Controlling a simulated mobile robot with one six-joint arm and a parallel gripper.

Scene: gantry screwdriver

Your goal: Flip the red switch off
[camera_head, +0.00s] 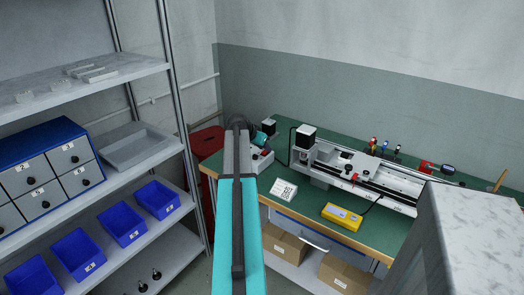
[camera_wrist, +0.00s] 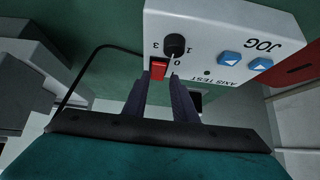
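The red switch (camera_wrist: 158,69) sits on the face of a white control box (camera_wrist: 215,28), which appears upside down in the wrist view. My gripper (camera_wrist: 160,77) is open, with its two dark fingers apart and their tips at the lower edge of the switch. I cannot tell whether the fingertips touch it. A black knob (camera_wrist: 175,45) marked 0, 1 and 3 is beside the switch. In the head view, the control box (camera_head: 261,161) stands on the green bench, partly hidden by my arm; the switch is not clear there.
Two blue arrow buttons (camera_wrist: 245,61) are on the same box, and a black cable (camera_wrist: 77,75) runs from it. The green bench (camera_head: 232,146) also holds a gantry machine (camera_head: 350,172), a white label block (camera_head: 284,190) and a yellow device (camera_head: 342,216). Shelves stand left.

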